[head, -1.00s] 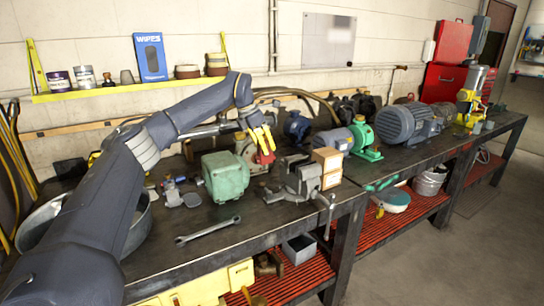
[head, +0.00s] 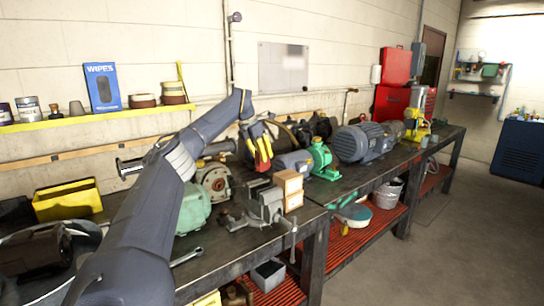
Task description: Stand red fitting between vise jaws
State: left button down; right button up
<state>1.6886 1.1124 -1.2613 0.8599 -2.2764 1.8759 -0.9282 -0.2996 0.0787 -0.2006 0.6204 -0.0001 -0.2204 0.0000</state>
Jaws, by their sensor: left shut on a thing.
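My left gripper (head: 260,148), with yellow fingers, is shut on the red fitting (head: 262,166) and holds it in the air. Only part of the fitting shows below the fingers. The grey vise (head: 264,204) stands on the bench below the gripper, near the front edge. The fitting is apart from the vise, above and behind it in the picture. The gap between the vise jaws is too small to make out clearly. My right gripper is not in view.
A green pump (head: 322,158) and large grey motor (head: 356,143) stand further right. A wrench (head: 187,257) lies at the front.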

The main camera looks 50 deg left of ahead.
aim_at(263, 183)
pick_arm(q)
jog(key=shift+w+d+f, duration=0.1)
jog(key=shift+d+f, duration=0.05)
jog(key=shift+f, duration=5.6)
jog(key=shift+f, duration=0.3)
jog(key=c, duration=1.1)
grip_release()
jog(key=shift+f, duration=0.1)
jog(key=shift+s, duration=0.2)
